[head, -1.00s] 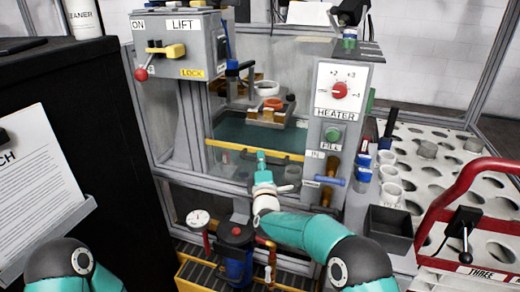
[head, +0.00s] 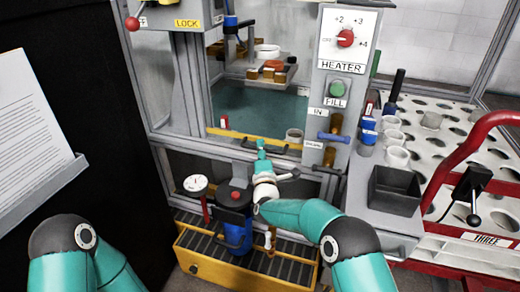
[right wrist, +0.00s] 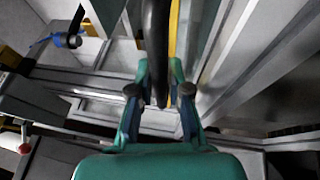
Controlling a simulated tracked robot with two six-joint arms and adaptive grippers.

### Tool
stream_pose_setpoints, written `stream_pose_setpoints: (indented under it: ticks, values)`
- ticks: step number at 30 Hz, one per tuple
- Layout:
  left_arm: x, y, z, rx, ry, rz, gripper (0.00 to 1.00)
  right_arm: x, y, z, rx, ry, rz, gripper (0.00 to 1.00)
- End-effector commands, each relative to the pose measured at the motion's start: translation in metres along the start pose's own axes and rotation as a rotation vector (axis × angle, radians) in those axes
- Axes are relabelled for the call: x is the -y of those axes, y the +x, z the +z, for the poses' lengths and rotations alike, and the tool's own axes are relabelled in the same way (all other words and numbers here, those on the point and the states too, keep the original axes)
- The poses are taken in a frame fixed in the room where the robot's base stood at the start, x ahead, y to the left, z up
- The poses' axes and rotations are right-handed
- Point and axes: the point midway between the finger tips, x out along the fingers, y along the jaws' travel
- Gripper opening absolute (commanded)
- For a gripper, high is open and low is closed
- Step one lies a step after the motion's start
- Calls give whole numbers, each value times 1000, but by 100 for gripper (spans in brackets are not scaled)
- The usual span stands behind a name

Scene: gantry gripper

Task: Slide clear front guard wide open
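The clear front guard has a yellow strip (head: 232,134) along its lower edge and a black handle (head: 275,150). The strip lies low across the cabinet opening, close above the bottom sill. My right gripper (head: 262,148) is at the handle. In the right wrist view the dark handle (right wrist: 157,45) runs between the fingers of my right gripper (right wrist: 160,72), which close in on it from both sides. The yellow strip (right wrist: 173,35) is just beside it. The clear pane itself is hard to make out. My left gripper is out of view; only its arm shows at lower left.
The heater panel (head: 345,55) stands right of the opening. A pressure gauge (head: 195,183) and blue pump (head: 235,225) stand below, beside my right arm. A black bin (head: 392,192) and red rail (head: 470,145) are at right. A dark cabinet fills the left.

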Motion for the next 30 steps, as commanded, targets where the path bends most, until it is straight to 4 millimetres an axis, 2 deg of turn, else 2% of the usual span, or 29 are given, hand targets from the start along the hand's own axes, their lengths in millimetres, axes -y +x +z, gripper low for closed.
stream_pose_setpoints:
  ticks: [1,3,17,23,30]
  values:
    - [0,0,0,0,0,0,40,0,0,0,1,0,1,29]
    - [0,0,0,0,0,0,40,-1,0,0,1,0,1,39]
    - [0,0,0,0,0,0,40,-1,-5,0,0,0,1,39]
    - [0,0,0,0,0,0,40,-1,-26,-1,-2,0,0,39]
    - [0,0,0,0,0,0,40,0,-67,0,-2,0,-2,39]
